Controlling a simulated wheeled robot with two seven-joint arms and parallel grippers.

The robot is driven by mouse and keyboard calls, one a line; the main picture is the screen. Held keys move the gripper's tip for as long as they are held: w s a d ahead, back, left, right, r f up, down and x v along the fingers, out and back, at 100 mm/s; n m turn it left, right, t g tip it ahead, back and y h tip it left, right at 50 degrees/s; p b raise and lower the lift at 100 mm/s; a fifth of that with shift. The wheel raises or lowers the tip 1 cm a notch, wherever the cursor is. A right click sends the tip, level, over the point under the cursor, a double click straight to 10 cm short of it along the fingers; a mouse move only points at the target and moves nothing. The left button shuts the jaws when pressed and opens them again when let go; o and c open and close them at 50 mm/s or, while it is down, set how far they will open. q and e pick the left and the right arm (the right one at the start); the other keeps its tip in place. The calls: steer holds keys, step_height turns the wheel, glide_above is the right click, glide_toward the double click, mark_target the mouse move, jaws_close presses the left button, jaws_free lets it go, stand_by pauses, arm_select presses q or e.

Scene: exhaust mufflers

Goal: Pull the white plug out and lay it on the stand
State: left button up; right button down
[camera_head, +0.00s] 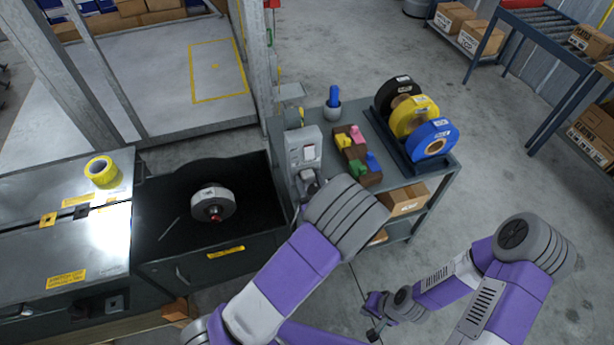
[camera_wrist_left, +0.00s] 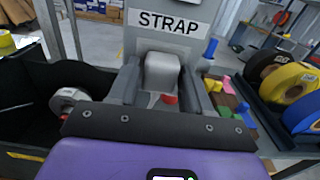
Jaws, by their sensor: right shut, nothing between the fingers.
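A grey machine (camera_head: 303,147) marked STRAP (camera_wrist_left: 168,22) stands at the left end of the grey bench. My left gripper (camera_wrist_left: 162,82) is at its front, with one finger on each side of a pale grey-white block (camera_wrist_left: 162,70), which may be the white plug. I cannot tell whether the fingers press on it. In the head view, my left wrist hides most of that block and the fingers. A small red part (camera_wrist_left: 170,98) shows below the block. My right gripper (camera_head: 372,318) is low over the floor, shut and empty. I cannot tell which object is the stand.
A brown stepped block (camera_head: 361,168) with several coloured pieces and a rack of black, yellow and blue rolls (camera_head: 410,115) stand right of the machine. A blue-topped cup (camera_head: 332,108) is behind. A dark bin (camera_head: 165,235) with a white-and-grey roll (camera_head: 214,203) lies left.

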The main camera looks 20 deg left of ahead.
arm_select(q)
jaws_close()
steer(key=shift+s+d, duration=0.1)
steer(key=shift+v, duration=2.85)
